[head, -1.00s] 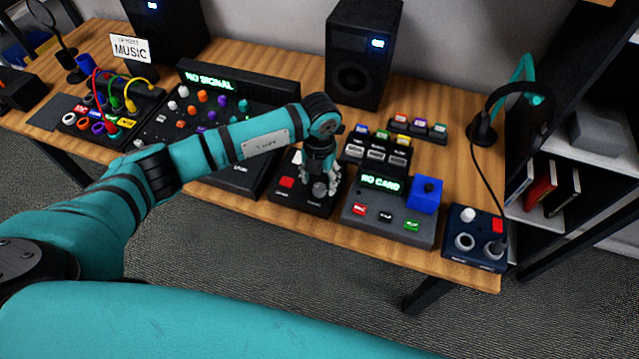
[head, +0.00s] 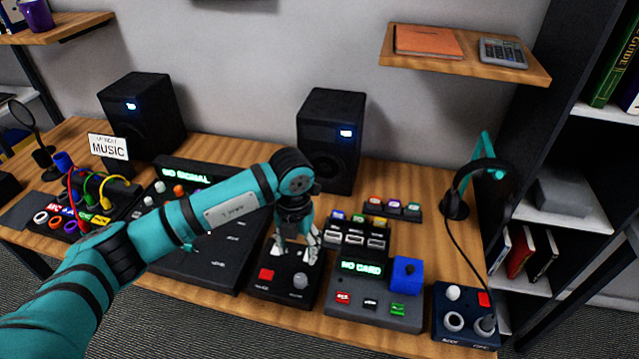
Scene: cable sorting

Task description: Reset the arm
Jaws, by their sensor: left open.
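My left arm comes in from the left over the wooden table (head: 265,323). My left gripper (head: 296,252) points down, open, over the back of a small black box (head: 290,290) with a red button (head: 267,275) and a grey knob (head: 301,281). Nothing shows between its fingers. I cannot tell whether the fingertips touch the box. My right gripper is not in view.
A mixer panel (head: 200,255) lies left of the gripper, partly hidden by my arm. A card console (head: 375,311) with a blue block (head: 405,274) stands to the right. Speakers (head: 328,140) stand behind. A headset (head: 455,205) hangs at the right.

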